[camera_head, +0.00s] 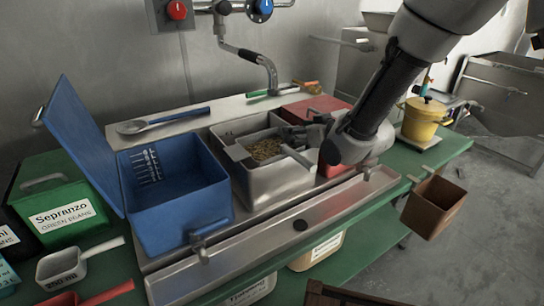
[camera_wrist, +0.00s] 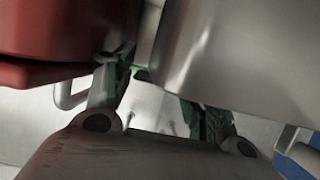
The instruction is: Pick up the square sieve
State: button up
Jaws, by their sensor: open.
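A square steel bin (camera_head: 272,183) stands mid-counter in the head view with yellowish-brown grains inside. A square metal frame (camera_head: 236,152) shows at its top; it looks like the square sieve, partly hidden by my arm and gripper. My gripper (camera_head: 303,137) is at the bin's right rim, close to the frame. In the wrist view my gripper (camera_wrist: 160,98) has its fingers apart, with green on them. A large steel surface (camera_wrist: 238,55) covers the upper right there and hides part of the fingers. Whether the fingers touch the frame cannot be told.
A blue bin (camera_head: 180,205) with its lid open stands left of the steel bin. A red bin (camera_head: 318,107) is close behind my gripper; its red side fills the wrist view's upper left. A brown box (camera_head: 434,207) hangs at the counter's right edge. Pipes (camera_head: 245,52) stand behind.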

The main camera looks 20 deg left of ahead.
jog(key=shift+w+a+f, duration=0.2)
jog(key=shift+w+a, duration=0.05)
jog(key=shift+r, duration=0.1)
jog(key=c, duration=1)
